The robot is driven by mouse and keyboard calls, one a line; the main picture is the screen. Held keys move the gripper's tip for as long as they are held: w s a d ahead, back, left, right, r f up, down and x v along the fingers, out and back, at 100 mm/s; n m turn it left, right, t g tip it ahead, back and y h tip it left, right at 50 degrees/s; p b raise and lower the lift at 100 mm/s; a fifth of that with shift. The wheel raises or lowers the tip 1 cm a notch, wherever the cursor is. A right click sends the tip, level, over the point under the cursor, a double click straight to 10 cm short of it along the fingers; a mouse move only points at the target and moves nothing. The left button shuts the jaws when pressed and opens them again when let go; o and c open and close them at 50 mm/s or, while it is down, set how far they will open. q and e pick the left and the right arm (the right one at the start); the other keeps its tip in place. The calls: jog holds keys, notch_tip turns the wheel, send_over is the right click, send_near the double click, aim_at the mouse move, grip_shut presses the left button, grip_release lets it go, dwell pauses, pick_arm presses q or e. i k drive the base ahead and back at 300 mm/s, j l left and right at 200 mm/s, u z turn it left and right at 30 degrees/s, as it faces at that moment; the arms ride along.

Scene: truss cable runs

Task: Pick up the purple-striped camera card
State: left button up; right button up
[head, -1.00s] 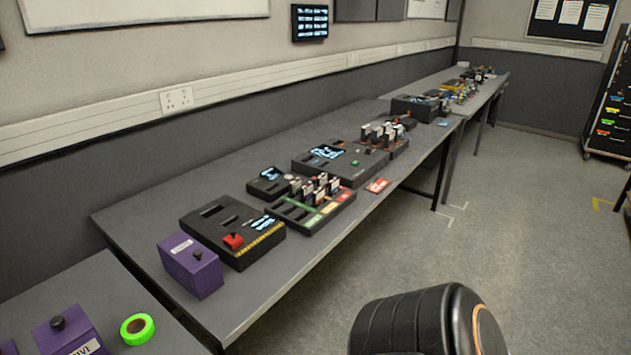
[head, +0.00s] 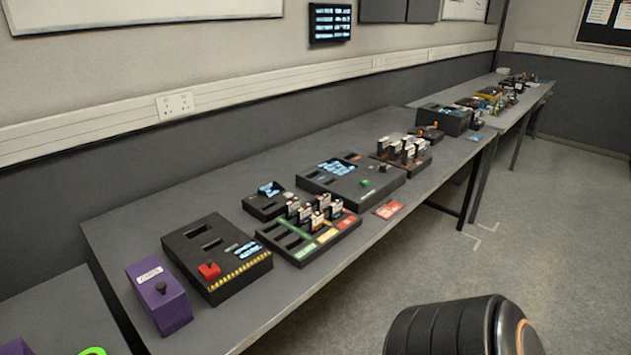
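Several upright cards stand in the slots of a black sorting tray (head: 290,251) with green, yellow and red labels, in the middle of the long table. One upright card (head: 335,208) is at the right end of that group. More cards (head: 402,150) stand in a holder farther along the table. At this size I cannot tell which card has purple stripes. Neither of my grippers is in view; only a dark rounded arm part of mine shows at the bottom right.
A red card (head: 389,209) lies flat near the front edge. Open floor (head: 560,250) lies to the right.

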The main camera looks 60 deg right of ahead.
aim_at(302, 214)
jog(key=k+l, duration=0.1)
jog(key=l, duration=1.15)
jog(key=k+l, duration=0.15)
jog(key=l, duration=0.45)
